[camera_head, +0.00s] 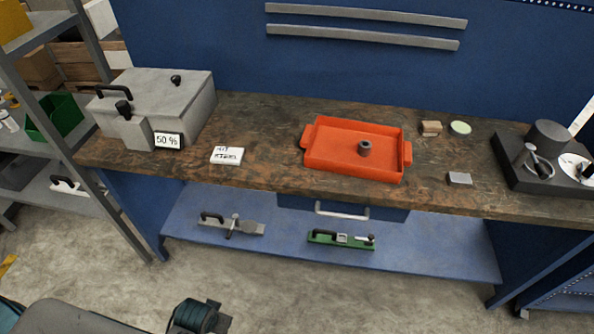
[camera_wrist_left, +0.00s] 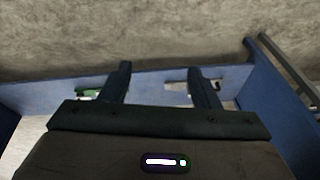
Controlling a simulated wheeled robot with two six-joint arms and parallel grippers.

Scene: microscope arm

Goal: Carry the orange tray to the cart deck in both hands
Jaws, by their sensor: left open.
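The orange tray (camera_head: 340,163) lies flat on the wooden bench top, with a lug handle at its left and right ends. A small dark grey ring-shaped part (camera_head: 364,148) stands inside it, right of the middle. My left gripper (camera_wrist_left: 160,82) shows in the left wrist view with its two dark fingers spread wide and nothing between them. It is away from the tray, which is not in that view. My right gripper is in neither view. I cannot make out a cart deck with certainty.
On the bench, a grey metal box (camera_head: 178,95) and a white label card (camera_head: 227,155) stand left of the tray. A small wooden block (camera_head: 431,128), a grey block (camera_head: 460,179) and a black-based device (camera_head: 540,165) are to its right. A drawer handle (camera_head: 342,210) projects below.

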